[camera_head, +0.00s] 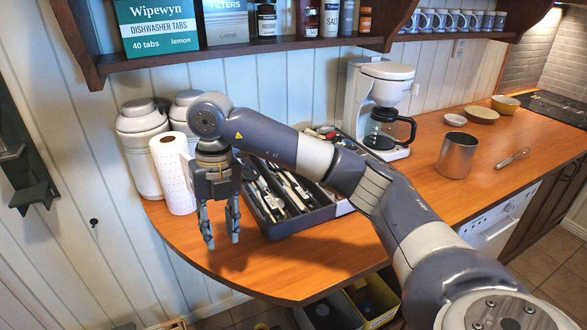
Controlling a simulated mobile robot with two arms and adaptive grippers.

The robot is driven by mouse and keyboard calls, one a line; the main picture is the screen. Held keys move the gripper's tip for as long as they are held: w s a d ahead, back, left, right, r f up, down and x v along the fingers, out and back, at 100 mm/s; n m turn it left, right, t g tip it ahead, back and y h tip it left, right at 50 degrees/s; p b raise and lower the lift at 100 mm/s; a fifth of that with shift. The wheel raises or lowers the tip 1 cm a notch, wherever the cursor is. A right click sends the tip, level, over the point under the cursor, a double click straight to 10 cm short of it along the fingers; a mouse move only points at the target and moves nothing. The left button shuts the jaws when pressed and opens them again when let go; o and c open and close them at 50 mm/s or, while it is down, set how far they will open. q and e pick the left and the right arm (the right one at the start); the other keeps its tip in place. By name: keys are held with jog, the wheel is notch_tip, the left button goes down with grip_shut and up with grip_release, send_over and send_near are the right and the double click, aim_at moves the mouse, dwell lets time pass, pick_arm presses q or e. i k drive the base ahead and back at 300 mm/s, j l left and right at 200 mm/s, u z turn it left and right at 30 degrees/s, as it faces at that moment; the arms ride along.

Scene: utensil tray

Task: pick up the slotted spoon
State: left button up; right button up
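A grey utensil tray (268,227) stands on the wooden counter, with several dark and light utensils lying in its compartments. I cannot tell which of them is the slotted spoon, and my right arm hides part of the tray. My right gripper (221,240) hangs pointing down over the counter, just left of the tray. Its two fingers are apart with nothing between them. A slim metal utensil (514,158) lies alone on the right of the counter; it looks like a whisk, but it is too small to be sure. My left gripper is not in view.
A paper towel roll (173,176) and white canisters (141,150) stand close left of my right gripper. A coffee maker (381,105) is behind the tray, and a metal pot (457,155) stands right. A loaded shelf (240,51) hangs above. The counter's front left is bare.

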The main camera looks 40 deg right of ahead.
aim_at(307, 201)
jog(key=i+l, duration=0.15)
jog(key=l, duration=0.2)
jog(key=i+l, duration=0.15)
jog(key=l, duration=0.25)
jog(key=i+l, duration=0.1)
jog(key=l, duration=0.25)
jog(key=i+l, duration=0.15)
jog(key=l, duration=0.2)
